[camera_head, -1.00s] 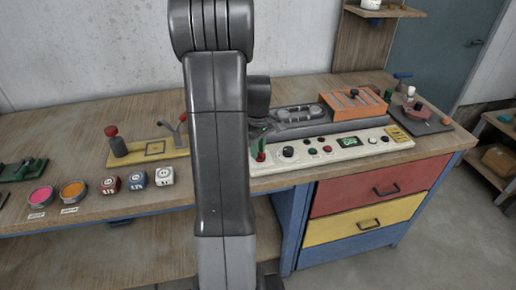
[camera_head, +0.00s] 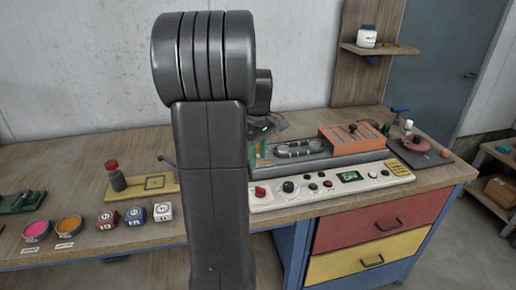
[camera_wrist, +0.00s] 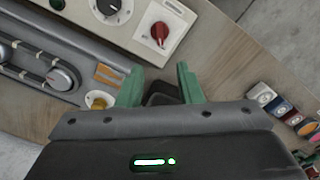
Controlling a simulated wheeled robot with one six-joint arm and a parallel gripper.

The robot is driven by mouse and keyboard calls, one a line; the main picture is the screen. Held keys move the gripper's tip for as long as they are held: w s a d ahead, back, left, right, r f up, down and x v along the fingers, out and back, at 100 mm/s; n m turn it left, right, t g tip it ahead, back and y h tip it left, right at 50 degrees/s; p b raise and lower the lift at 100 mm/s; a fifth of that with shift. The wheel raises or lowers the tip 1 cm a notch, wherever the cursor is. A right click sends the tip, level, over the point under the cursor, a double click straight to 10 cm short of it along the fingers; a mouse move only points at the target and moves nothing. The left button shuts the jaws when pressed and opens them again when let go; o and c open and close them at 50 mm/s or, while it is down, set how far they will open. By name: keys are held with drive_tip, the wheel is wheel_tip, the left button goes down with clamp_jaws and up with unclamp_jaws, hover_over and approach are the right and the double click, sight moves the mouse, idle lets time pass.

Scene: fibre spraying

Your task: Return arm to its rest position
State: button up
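My arm stands upright in the middle of the head view and hides part of the bench. My gripper (camera_head: 262,150) shows only partly behind it, above the left end of the control panel (camera_head: 330,187). In the wrist view its two green fingers (camera_wrist: 159,80) are apart, and I see no task object held. A dark shape lies between the finger bases; I cannot tell what it is. The red knob (camera_wrist: 160,32) of the panel is ahead of the fingertips and apart from them.
The wooden bench (camera_head: 95,158) carries an orange box (camera_head: 350,140), a grey tray, a yellow plate (camera_head: 155,183) with a red-topped post, several dice-like cubes (camera_head: 135,217) and colour pots (camera_head: 36,230). A wall shelf (camera_head: 380,48) is at upper right. Open air surrounds my upper arm.

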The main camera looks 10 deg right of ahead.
sight(258, 187)
wheel_tip(258, 187, up, 2)
drive_tip(key=shift+r, duration=0.1)
idle(0.4)
wheel_tip(258, 187, down, 14)
drive_tip(key=shift+f, duration=0.1)
idle(0.4)
drive_tip(key=shift+r, duration=0.2)
